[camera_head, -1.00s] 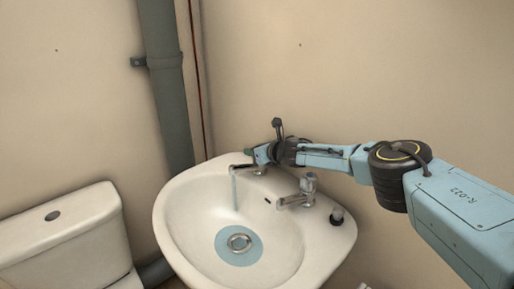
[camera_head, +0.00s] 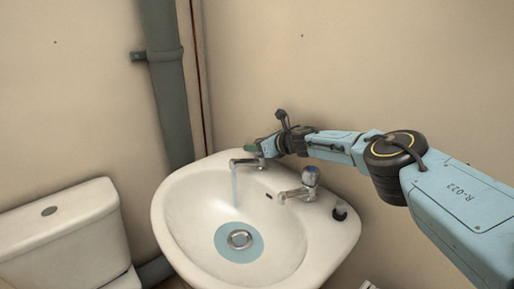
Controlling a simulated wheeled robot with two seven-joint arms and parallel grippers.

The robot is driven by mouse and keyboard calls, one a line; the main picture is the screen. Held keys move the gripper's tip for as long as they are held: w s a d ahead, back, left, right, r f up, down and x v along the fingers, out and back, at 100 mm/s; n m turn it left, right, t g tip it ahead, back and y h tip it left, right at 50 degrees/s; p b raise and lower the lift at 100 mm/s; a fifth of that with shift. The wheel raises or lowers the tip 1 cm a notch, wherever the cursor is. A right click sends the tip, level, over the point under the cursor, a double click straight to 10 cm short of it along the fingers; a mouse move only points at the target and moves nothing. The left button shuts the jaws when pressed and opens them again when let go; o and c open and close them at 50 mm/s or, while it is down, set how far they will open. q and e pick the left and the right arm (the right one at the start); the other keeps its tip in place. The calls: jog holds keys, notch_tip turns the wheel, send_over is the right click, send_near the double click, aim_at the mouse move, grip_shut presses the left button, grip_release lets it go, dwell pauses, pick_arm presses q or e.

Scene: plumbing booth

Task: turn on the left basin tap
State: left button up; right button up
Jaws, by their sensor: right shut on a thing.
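The left basin tap (camera_head: 243,162) stands at the back left of the white basin (camera_head: 172,226). A bluish stream of water (camera_head: 235,188) falls from its spout into the bowl. My right gripper (camera_head: 261,148) reaches in from the right and is shut at the top of this tap, on its handle. The gripper covers most of the handle, so how far it is turned cannot be told. My left gripper is not in view.
The right basin tap (camera_head: 302,186) stands under my right arm, with no water showing. A dark-based stopper-like object (camera_head: 340,212) sits on the right rim. A toilet cistern (camera_head: 65,230) is at left. A thick grey pipe (camera_head: 168,95) runs up the wall behind.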

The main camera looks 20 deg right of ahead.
aim_at(257, 140)
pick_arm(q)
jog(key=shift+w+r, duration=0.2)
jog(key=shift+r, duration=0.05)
pick_arm(e)
jog(key=o, duration=1)
jog(key=shift+r, duration=0.2)
notch_tip(257, 140, up, 8)
jog(key=p, duration=0.3)
jog(key=shift+r, duration=0.15)
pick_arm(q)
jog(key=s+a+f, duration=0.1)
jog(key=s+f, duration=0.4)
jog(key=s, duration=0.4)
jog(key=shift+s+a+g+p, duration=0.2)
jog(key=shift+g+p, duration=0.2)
pick_arm(e)
jog(key=shift+r, duration=0.7)
